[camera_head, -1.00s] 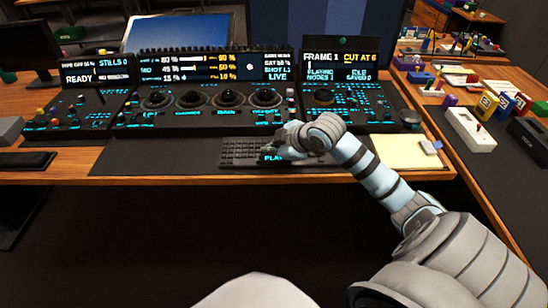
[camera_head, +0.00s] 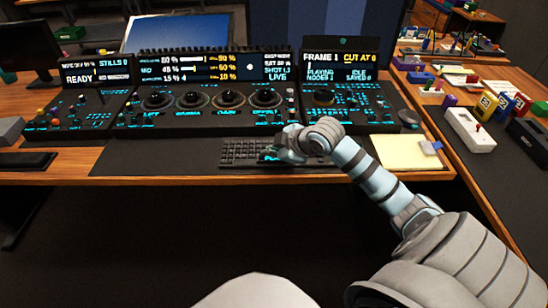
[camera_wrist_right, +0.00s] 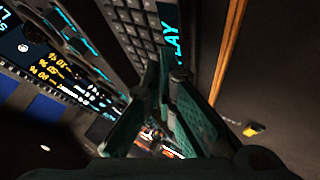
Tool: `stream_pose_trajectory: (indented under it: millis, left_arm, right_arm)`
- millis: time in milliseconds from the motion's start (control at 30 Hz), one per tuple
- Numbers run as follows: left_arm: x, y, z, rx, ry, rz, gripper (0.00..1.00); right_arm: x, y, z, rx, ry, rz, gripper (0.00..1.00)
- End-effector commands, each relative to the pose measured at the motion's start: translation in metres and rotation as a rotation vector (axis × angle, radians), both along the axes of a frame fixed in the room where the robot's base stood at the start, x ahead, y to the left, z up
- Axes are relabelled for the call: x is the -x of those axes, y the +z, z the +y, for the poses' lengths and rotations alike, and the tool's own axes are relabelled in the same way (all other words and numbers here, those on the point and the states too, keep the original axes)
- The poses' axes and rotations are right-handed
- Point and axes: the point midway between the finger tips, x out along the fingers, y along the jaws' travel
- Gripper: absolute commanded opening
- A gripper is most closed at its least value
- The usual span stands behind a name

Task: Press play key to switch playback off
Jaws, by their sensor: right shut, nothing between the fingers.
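The keyboard (camera_head: 238,152) lies at the front edge of the console desk, and its glowing PLAY label is mostly covered by my right gripper (camera_head: 280,152) in the head view. In the right wrist view the PLAY lettering (camera_wrist_right: 172,32) shows clearly on the keyboard (camera_wrist_right: 138,28). My right gripper (camera_wrist_right: 168,68) is shut and empty, with its tips just by the lettering. I cannot tell whether they touch the key. The right display (camera_head: 340,66) reads FRAME 1, CUT AT 6 and PLAYING. My left gripper is out of view.
Trackball panels (camera_head: 205,103) stand right behind the keyboard. A yellow notepad (camera_head: 402,152) lies to the right of my right forearm. A dark wrist pad (camera_head: 25,161) lies at the far left. The side desk at right holds a white box (camera_head: 470,130) and coloured blocks.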

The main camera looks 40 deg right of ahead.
Motion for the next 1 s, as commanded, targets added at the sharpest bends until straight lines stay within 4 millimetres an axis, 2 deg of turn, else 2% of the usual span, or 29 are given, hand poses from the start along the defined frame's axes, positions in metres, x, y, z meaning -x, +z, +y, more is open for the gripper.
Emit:
stream_pose_trajectory:
  millis: [1000]
  left_arm:
    - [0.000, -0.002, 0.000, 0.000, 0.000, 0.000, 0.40]
  right_arm:
    - [0.000, -0.011, 0.000, -0.002, 0.000, 0.000, 0.00]
